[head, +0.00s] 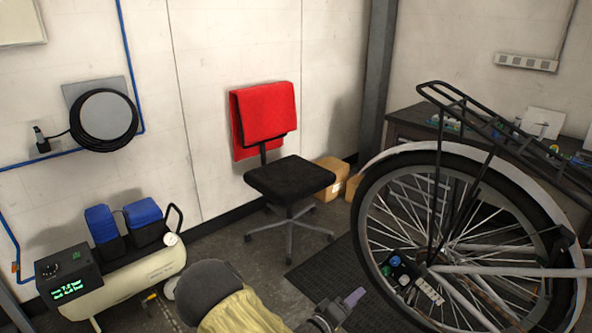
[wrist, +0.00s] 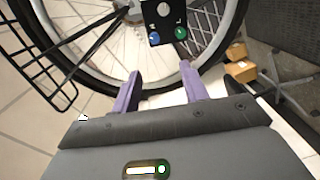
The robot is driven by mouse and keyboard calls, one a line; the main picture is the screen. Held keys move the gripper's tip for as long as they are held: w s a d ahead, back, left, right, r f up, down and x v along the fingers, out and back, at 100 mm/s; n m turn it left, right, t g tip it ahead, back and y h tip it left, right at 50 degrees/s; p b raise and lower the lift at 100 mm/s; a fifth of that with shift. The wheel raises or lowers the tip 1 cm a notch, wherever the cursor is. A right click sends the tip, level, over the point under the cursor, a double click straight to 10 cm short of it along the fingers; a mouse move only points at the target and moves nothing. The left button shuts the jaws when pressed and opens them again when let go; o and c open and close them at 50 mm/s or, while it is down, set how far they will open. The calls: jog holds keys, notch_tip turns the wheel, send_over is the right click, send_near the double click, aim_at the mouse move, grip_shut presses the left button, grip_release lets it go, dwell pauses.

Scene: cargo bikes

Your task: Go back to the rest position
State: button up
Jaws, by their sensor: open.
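My gripper (wrist: 160,95) shows in the wrist view with its two purple fingers apart and nothing between them. In the head view my gripper (head: 348,301) is low in the middle, at the end of my yellow arm, left of the bicycle's rear wheel (head: 364,236). A small dark box with coloured round buttons (head: 400,268) is at the wheel's hub. This button box (wrist: 166,20) also shows in the wrist view, beyond the fingertips and apart from them.
A black office chair (head: 290,176) with a red cloth (head: 263,115) stands by the wall. Cardboard boxes (head: 330,178) lie behind it. A compressor (head: 125,283) is at the lower left. A dark workbench (head: 405,125) stands behind the bicycle. A dark mat (head: 335,275) covers floor near the wheel.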

jog(key=s+a+r+m+g+y+p, duration=0.45)
jog(key=r+y+p, duration=0.35)
jog(key=y, duration=0.5)
jog(key=s+d+r+g+p, duration=0.1)
jog(key=s+r+g+p, duration=0.1)
jog(key=s+r, duration=0.9)
jog(key=shift+s+r+g+y, duration=0.35)
jog(key=shift+r+g+y, duration=0.05)
jog(key=shift+g, duration=0.45)
jog(key=shift+d, duration=0.1)
